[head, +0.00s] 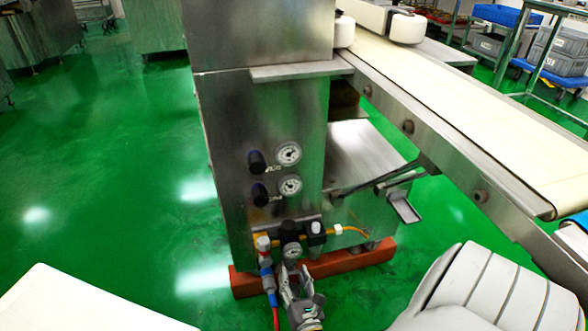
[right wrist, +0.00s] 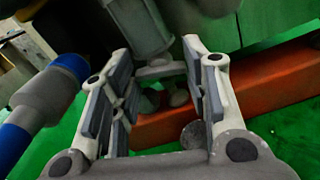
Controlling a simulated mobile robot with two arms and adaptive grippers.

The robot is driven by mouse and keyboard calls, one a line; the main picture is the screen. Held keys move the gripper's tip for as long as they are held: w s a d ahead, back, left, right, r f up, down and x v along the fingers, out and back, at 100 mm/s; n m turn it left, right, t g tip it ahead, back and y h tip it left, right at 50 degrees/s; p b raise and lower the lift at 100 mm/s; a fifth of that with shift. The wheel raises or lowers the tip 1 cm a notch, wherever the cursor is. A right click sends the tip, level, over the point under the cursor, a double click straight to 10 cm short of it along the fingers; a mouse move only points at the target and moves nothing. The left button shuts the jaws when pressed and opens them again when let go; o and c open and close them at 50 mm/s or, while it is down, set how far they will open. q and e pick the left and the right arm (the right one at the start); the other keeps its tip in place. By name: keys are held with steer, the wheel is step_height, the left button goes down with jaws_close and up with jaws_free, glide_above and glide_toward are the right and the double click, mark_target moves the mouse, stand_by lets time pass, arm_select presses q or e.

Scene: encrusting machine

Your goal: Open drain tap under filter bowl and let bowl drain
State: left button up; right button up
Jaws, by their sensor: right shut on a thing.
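The air filter unit with its small gauge (head: 291,251) sits low on the front of the steel machine cabinet. My right gripper (head: 297,284) is just under it and hides most of the bowl in the head view. In the right wrist view the grey filter bowl (right wrist: 140,27) hangs above the fingers. The small drain tap (right wrist: 177,97) under the bowl is between the two fingers of my right gripper (right wrist: 160,100), which is shut on it. Whether the tap is turned, or any liquid runs out, I cannot tell. My left gripper is not in view.
A blue-ended fitting (head: 266,275) with a red hose is left of the gripper. An orange-red base beam (head: 350,262) runs along the floor behind. Two gauges and black knobs are above. A conveyor (head: 450,105) extends right. The green floor (head: 130,190) left is clear.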

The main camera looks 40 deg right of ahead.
steer(key=o, duration=1)
